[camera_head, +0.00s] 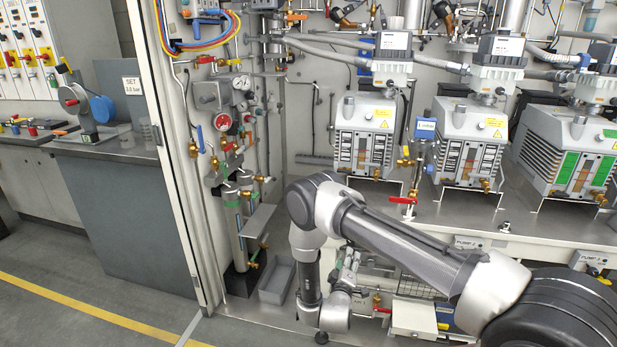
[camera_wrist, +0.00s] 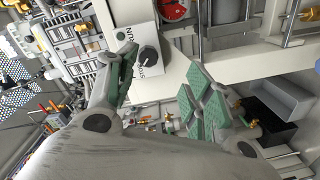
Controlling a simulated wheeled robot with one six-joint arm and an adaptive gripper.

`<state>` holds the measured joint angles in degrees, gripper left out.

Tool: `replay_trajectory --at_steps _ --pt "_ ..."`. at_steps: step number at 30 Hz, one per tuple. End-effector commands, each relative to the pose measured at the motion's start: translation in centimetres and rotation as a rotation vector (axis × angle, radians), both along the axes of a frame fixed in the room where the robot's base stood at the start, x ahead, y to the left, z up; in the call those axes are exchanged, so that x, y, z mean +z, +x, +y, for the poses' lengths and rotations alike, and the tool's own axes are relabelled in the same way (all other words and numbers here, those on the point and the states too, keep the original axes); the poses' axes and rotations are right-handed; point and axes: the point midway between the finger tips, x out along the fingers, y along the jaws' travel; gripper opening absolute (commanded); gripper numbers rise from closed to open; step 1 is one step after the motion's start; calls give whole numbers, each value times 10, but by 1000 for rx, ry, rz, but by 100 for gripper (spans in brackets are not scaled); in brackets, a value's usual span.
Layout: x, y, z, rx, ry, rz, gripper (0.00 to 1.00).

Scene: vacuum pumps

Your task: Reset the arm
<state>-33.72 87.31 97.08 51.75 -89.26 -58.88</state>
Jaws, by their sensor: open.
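My gripper (camera_wrist: 163,62) is open in the wrist view, its two green-padded fingers spread apart with nothing held. A black rotary knob (camera_wrist: 148,57) on a pale box marked RUN and STOP shows between the fingers, close to the left one; I cannot tell its distance. In the head view my arm rises from the lower right, bends at the elbow and drops down in front of the pump bench. My gripper (camera_head: 347,264) shows there only small, beside my wrist and below the bench edge.
Several vacuum pumps (camera_head: 366,135) stand on the metal bench, with a red-handled valve (camera_head: 403,200) at its front. A grey bin (camera_head: 276,284) sits low left of my wrist and also shows in the wrist view (camera_wrist: 282,99). The floor (camera_head: 60,315) at left is clear.

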Motion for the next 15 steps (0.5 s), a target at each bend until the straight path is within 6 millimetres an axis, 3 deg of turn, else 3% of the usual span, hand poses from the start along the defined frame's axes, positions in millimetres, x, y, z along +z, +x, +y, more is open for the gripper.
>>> replay_trajectory --at_steps 4,6,8,11,13,15 --pt "-64 -13 6 9 203 230 51" --pt "-102 -36 8 2 301 396 51" --pt "-123 -55 14 -13 381 529 51" --pt "-128 -78 32 -47 510 730 51" --pt "-115 -93 43 -85 597 864 51" --pt "-89 -107 52 -129 676 990 51"
